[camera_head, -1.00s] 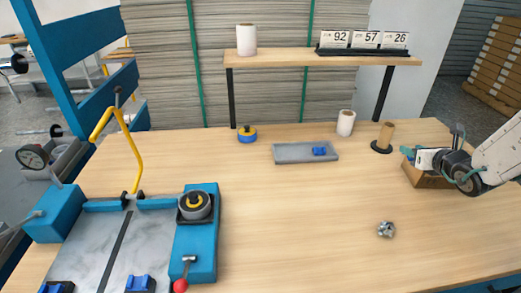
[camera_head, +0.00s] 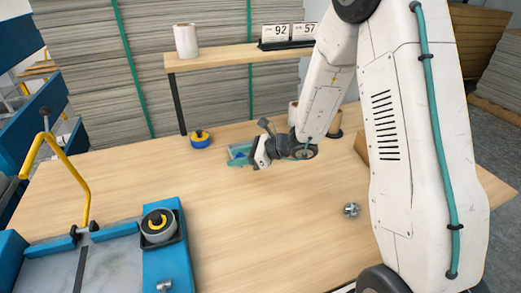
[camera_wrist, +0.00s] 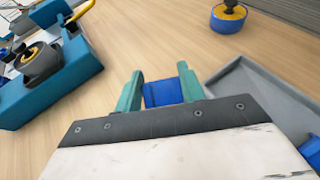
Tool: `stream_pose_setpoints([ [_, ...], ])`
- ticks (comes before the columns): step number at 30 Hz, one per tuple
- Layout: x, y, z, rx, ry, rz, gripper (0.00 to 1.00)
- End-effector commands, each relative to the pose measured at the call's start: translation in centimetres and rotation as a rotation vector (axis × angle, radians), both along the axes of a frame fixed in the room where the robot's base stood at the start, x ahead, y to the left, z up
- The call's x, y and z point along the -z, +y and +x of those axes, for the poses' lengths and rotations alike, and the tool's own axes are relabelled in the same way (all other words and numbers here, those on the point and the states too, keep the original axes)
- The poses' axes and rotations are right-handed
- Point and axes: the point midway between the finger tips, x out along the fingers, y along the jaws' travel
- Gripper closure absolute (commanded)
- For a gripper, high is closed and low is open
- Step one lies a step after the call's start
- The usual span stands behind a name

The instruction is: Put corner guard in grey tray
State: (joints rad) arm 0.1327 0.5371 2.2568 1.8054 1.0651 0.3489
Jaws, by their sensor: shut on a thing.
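My gripper (camera_wrist: 160,88) has its two teal fingers shut on a blue corner guard (camera_wrist: 163,94) in the wrist view. In that view the held guard appears over bare wood, just left of the grey tray (camera_wrist: 262,96). Its height above the table is hard to tell. A second blue piece (camera_wrist: 312,150) lies in the tray, cut off by the frame edge. In the head view my gripper (camera_head: 236,154) reaches left over the tray area, and the wrist hides most of the tray.
A blue laminating machine (camera_head: 165,240) is at front left. A shelf (camera_head: 235,57) with a white roll (camera_head: 186,40) spans the back. A metal part (camera_head: 351,210) lies right. The middle table is clear.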

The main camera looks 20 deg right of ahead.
Motion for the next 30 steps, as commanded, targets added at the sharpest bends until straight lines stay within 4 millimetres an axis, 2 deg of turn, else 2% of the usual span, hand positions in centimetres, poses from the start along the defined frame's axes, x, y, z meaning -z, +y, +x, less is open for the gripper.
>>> stream_pose_setpoints([
  [3, 0.9, 1.3, -1.4, -0.098, 0.011, 0.008, 0.82],
  [7, 1.3, 1.1, -0.8, -0.133, 0.012, 0.012, 0.82],
  [21, 2.4, -4.6, 9.8, -0.130, 0.012, 0.011, 0.82],
  [25, 2.6, -5.5, 11.6, -0.130, 0.012, 0.011, 0.82],
  [30, 2.9, -5.9, 12.3, -0.129, 0.015, 0.012, 0.82],
])
